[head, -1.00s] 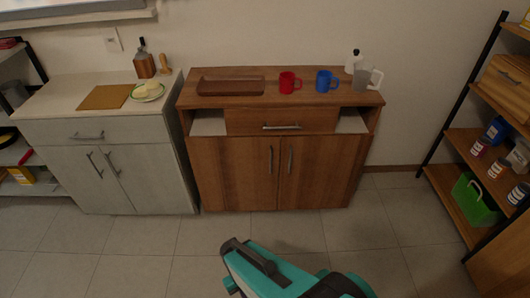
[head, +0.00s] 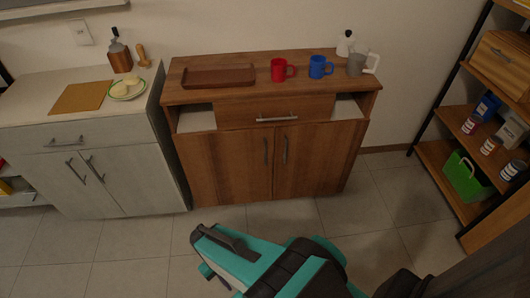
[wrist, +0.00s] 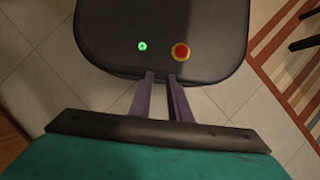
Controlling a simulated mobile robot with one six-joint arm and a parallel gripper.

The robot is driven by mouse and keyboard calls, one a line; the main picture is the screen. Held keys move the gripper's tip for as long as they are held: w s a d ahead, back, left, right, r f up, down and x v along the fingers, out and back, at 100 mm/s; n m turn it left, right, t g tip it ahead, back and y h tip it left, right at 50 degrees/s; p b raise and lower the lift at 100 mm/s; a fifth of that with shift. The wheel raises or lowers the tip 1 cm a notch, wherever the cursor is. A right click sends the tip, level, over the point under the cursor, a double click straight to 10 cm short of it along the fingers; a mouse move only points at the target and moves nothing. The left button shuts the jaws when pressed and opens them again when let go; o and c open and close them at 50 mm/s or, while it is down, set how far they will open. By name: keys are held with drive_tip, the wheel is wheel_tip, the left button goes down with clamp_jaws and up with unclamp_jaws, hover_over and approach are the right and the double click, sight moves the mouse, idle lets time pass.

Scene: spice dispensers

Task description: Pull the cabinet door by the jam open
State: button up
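Several small jars stand on the open shelf at the right of the head view, including one with a red lid (head: 470,125); I cannot tell which holds jam. A brown wooden cabinet has a left door (head: 228,165) and a right door (head: 315,160), both shut, with upright metal handles near their meeting edge. A pale grey cabinet at left also has two shut doors (head: 75,185). My gripper (wrist: 161,77) shows in the wrist view with two thin fingers apart and nothing between them. It points over my own base, away from any handle.
A red mug (head: 278,70), a blue mug (head: 318,67), a grey pitcher (head: 358,64) and a wooden tray (head: 218,77) stand on the brown cabinet. A green basket (head: 467,178) sits low on the right shelf. The tiled floor (head: 120,240) before the cabinets is clear.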

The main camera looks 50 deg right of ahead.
drive_tip(key=shift+a, duration=0.1)
drive_tip(key=w+d+f+t+y+b, duration=0.1)
drive_tip(key=w+d+t+y+b, duration=0.15)
drive_tip(key=w+b, duration=0.35)
drive_tip(key=w+d+f+t+y+b, duration=0.1)
drive_tip(key=w+d+t+y+b, duration=0.2)
drive_tip(key=w, duration=0.4)
drive_tip(key=w+d+r+t+y+b, duration=0.2)
drive_tip(key=w+d+t+b, duration=0.15)
drive_tip(key=d, duration=0.35)
drive_tip(key=w+d+r+t+y+b, duration=0.2)
drive_tip(key=w+d+b, duration=0.3)
drive_tip(key=d, duration=0.2)
drive_tip(key=d+r+n+t+h+b, duration=0.1)
drive_tip(key=d+r+t+b, duration=0.2)
drive_tip(key=d, duration=0.5)
drive_tip(key=d+r+t+b, duration=0.3)
drive_tip(key=d, duration=0.5)
drive_tip(key=s+d+r+n+t+h+b, duration=0.1)
drive_tip(key=s+d+r+t+b, duration=0.1)
drive_tip(key=s+d+r, duration=0.2)
drive_tip(key=s+d+r+n+t+h+b, duration=0.1)
drive_tip(key=s+d+r+t+h+b, duration=0.1)
drive_tip(key=d, duration=0.9)
wheel_tip(320, 180, up, 3)
drive_tip(key=s+t+b, duration=0.1)
drive_tip(key=s, duration=0.1)
drive_tip(key=shift+s+d+t, duration=0.2)
drive_tip(key=shift+s+t, duration=0.1)
drive_tip(key=shift+s, duration=0.05)
